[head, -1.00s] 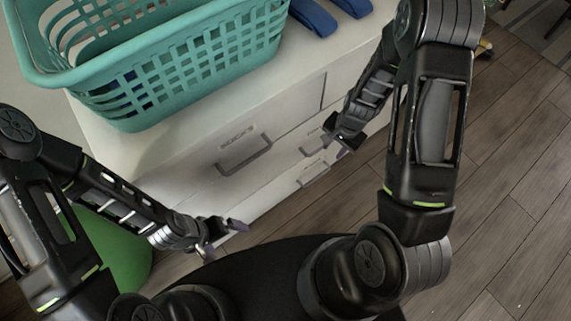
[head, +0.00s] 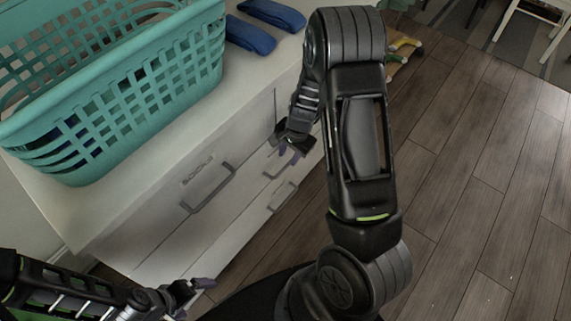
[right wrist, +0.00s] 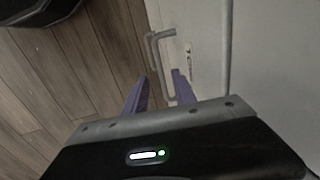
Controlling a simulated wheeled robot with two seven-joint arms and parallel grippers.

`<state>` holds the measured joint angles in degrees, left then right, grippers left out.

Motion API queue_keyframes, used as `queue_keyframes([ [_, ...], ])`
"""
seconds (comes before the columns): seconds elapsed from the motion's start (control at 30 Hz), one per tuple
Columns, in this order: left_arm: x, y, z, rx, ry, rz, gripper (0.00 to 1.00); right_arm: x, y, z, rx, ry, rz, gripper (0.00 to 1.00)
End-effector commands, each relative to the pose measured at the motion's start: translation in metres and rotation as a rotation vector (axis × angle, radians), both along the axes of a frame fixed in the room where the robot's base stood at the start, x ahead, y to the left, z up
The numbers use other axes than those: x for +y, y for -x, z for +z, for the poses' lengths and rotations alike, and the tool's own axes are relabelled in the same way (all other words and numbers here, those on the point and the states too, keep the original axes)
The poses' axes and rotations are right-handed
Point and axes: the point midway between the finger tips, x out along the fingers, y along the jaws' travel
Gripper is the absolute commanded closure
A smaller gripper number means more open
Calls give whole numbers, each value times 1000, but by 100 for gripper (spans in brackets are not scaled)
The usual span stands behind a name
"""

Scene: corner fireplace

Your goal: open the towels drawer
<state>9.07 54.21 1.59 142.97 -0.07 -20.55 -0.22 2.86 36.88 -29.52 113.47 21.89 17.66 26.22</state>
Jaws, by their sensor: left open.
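A white chest of drawers (head: 140,245) stands in front of me. Its upper left drawer is labelled SOCKS and has a grey bar handle (head: 208,188). To the right is another drawer with a handle (head: 272,169), partly hidden by my right gripper (head: 289,152); no towels label is readable. All drawers look shut. In the right wrist view a handle (right wrist: 152,48) stands by a small label (right wrist: 188,60), unreadable here. My right gripper (right wrist: 158,88) is open, its purple fingers near the handle's end; I cannot tell whether they touch. My left gripper (head: 188,290) is open and empty, low before the chest.
A teal laundry basket (head: 150,95) and folded blue cloths (head: 272,14) lie on the chest top. A lower drawer handle (head: 283,196) is below the right gripper. Bare wooden floor (head: 480,190) spreads to the right. A white chair (head: 540,15) stands far back.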

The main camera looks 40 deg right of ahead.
Motion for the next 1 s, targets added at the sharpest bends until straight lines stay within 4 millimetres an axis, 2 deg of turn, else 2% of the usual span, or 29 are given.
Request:
queue_keyframes([
  [0.03,0,0,-5,0,0,0,2,1,0,-11,3,-1,-1,67],
  [0.2,0,0,-12,0,0,0,2,2,-5,-38,3,-1,-1,67],
  [0.4,0,0,-16,0,0,0,2,3,-9,-57,1,-1,-1,67],
  [0.73,0,0,-16,0,0,0,2,4,-10,-59,0,-1,0,68],
  [1.0,0,0,-16,0,0,0,2,4,-10,-59,0,-1,0,90],
])
